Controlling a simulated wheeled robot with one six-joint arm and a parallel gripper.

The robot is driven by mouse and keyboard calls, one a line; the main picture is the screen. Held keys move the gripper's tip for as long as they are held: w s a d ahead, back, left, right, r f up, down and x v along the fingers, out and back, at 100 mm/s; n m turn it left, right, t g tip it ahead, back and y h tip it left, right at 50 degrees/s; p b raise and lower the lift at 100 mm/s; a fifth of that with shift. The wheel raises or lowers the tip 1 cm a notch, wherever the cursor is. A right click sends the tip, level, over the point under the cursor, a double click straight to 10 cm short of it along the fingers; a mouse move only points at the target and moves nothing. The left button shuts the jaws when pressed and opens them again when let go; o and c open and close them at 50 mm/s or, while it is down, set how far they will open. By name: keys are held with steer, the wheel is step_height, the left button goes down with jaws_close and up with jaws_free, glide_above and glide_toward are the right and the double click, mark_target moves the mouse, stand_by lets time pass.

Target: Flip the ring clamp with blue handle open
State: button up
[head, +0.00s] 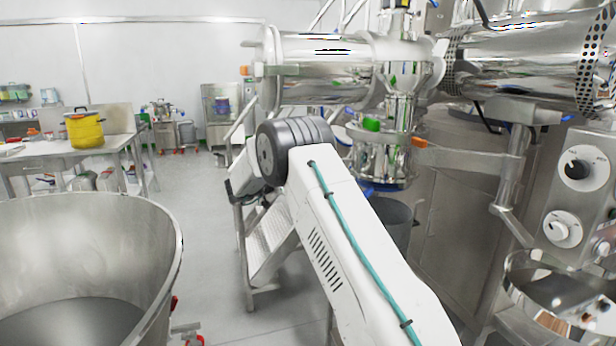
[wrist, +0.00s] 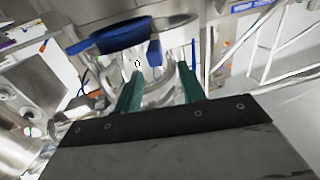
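In the wrist view, my gripper (wrist: 160,75) is open, its two green fingers apart and nothing seen held between them. Just past the fingertips is a shiny metal and clear round fitting. A small blue tab (wrist: 155,53), perhaps the clamp's blue handle, stands just beyond the gap between the fingers. A larger round blue piece (wrist: 122,36) is above and left of it. I cannot tell whether a finger touches the tab. In the head view, a blue part (head: 380,187) shows under the steel column, partly behind my arm. My fingers cannot be made out there.
A green handle (head: 371,124) and an orange handle (head: 421,142) sit on the steel column. A large steel bowl (head: 170,265) stands at front left. A control panel with knobs (head: 577,170) is at right. Steel steps (head: 270,245) stand behind my arm. Floor at centre left is clear.

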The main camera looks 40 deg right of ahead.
steer(key=a, duration=0.3)
steer(key=shift+w, duration=0.1)
stand_by(0.4)
